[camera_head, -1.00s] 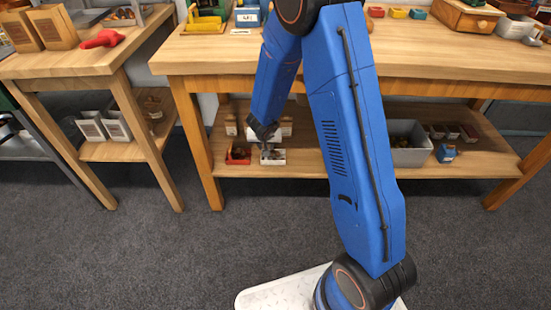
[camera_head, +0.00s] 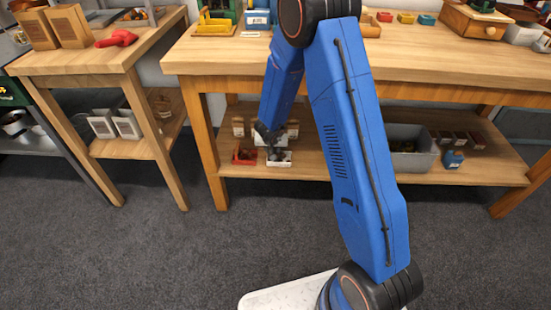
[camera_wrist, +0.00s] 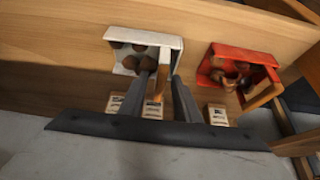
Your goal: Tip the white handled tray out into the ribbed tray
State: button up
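The white handled tray (camera_head: 284,164) stands on the lower shelf of the middle bench. In the wrist view the white tray (camera_wrist: 126,35) holds several brown chestnuts, and its wooden handle (camera_wrist: 162,78) points toward my gripper. My gripper (camera_wrist: 162,78) has one finger on each side of that handle. A gap shows between handle and right finger; the left finger overlaps the handle's edge, so contact there is unclear. In the head view my gripper (camera_head: 273,149) is low at the white tray. I cannot pick out a ribbed tray for certain.
A red handled tray (camera_wrist: 208,68) with brown pieces stands right of the white one in the wrist view. Small labelled boxes (camera_wrist: 217,114) stand near the fingers. A grey bin (camera_head: 425,160) is farther right on the shelf. The bench top (camera_head: 225,55) is overhead.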

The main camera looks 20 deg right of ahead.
grip_shut()
jog(key=shift+r, duration=2.55)
jog(key=shift+w, duration=0.1)
